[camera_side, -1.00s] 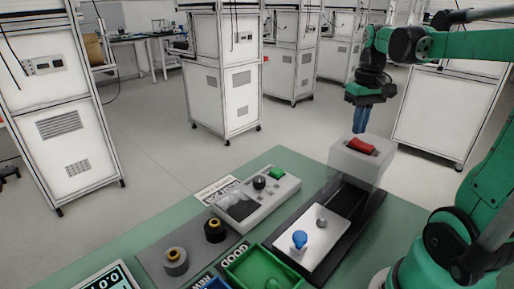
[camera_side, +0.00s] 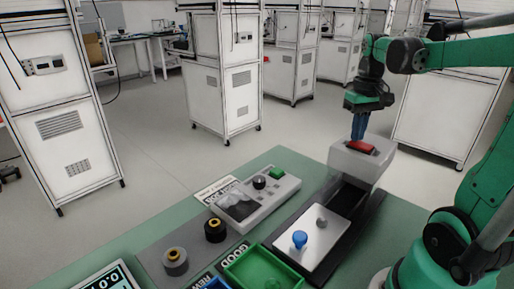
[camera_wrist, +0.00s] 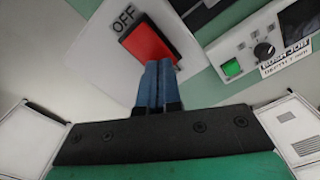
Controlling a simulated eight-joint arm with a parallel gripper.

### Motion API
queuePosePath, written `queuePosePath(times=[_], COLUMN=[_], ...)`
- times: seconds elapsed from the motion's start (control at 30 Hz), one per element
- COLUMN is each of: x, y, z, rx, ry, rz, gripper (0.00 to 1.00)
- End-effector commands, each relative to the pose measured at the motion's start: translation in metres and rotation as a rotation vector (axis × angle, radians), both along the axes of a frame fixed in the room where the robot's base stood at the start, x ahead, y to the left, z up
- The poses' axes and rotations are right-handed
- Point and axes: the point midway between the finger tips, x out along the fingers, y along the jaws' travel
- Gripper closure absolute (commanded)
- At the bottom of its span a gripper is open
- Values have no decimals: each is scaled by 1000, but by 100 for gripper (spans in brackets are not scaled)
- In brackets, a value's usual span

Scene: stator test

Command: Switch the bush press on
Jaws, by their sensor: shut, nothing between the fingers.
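The bush press has a pale grey head (camera_side: 345,160) at the right of the green table, with a red rocker switch (camera_side: 362,147) on top. In the wrist view the red switch (camera_wrist: 148,40) has an "OFF" label (camera_wrist: 125,18) beside its upper left edge. My gripper (camera_side: 356,137) is shut and empty, pointing down, with its blue fingertips at the switch in the side view. In the wrist view my gripper (camera_wrist: 159,64) overlaps the switch's near edge; I cannot tell if they touch. Below the head is a light plate (camera_side: 318,250) with a blue-topped part (camera_side: 299,240) and a grey knob (camera_side: 321,222).
A grey control box (camera_side: 245,208) with a dial and a green button (camera_side: 276,172) stands left of the press. A green tray (camera_side: 262,270) marked "GOOD" is at the front. White cabinets stand behind.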

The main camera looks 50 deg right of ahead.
Motion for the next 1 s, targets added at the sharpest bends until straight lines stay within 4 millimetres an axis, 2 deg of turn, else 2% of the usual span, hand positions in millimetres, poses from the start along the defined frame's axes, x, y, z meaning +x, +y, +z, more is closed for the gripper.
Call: queuePosePath(times=[0.37,1.0], x=[0,0], y=[0,0], z=[-2,54], rx=[0,0], ry=[1,0], rz=[0,0], gripper=[100,100])
